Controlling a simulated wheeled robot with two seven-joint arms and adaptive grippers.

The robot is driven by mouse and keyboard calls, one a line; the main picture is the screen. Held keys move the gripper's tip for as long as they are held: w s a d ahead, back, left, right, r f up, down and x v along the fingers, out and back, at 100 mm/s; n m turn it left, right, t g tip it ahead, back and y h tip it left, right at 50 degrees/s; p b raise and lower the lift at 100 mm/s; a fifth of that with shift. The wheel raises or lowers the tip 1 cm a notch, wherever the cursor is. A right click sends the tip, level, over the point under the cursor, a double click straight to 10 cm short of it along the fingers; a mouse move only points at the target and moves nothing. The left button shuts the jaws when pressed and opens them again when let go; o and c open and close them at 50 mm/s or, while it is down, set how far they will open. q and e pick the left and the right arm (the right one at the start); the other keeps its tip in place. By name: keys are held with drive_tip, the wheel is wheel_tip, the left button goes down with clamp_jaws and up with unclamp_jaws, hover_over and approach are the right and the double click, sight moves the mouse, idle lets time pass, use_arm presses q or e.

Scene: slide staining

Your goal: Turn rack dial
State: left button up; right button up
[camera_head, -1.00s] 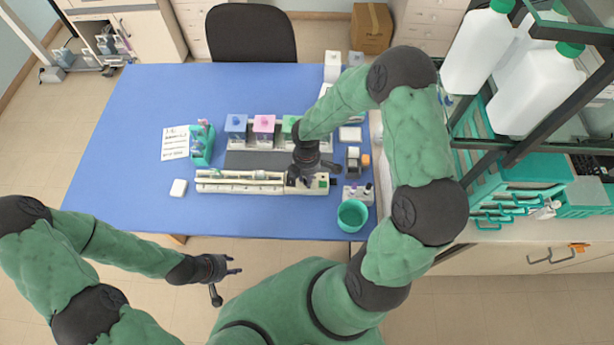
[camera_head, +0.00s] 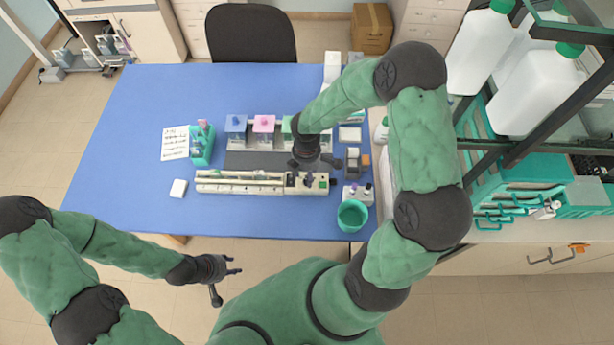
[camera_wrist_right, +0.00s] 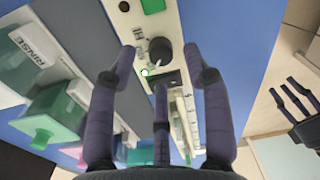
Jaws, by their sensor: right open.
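The long cream rack unit (camera_head: 240,187) lies across the blue table, with a control panel at its right end. Its dial (camera_wrist_right: 160,51) is a black round knob in the right wrist view, with a light mark at its lower edge and a small lit green spot beside it. My right gripper (camera_head: 315,163) is open above the panel's far edge. In the right wrist view its spread fingers (camera_wrist_right: 163,72) frame the dial and appear clear of it. My left gripper (camera_head: 228,278) is open and empty in front of the table; it also shows in the wrist view (camera_wrist_right: 300,108).
Staining jars with blue, pink and green lids (camera_head: 264,124) stand behind the rack. A teal cup (camera_head: 352,215) and small bottles (camera_head: 357,193) stand right of it. A teal slide holder (camera_head: 202,146) is at left.

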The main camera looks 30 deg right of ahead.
sight(306, 178)
wheel_tip(306, 178, up, 9)
drive_tip(key=shift+w+r, duration=0.15)
drive_tip(key=shift+w, duration=0.05)
idle(0.6)
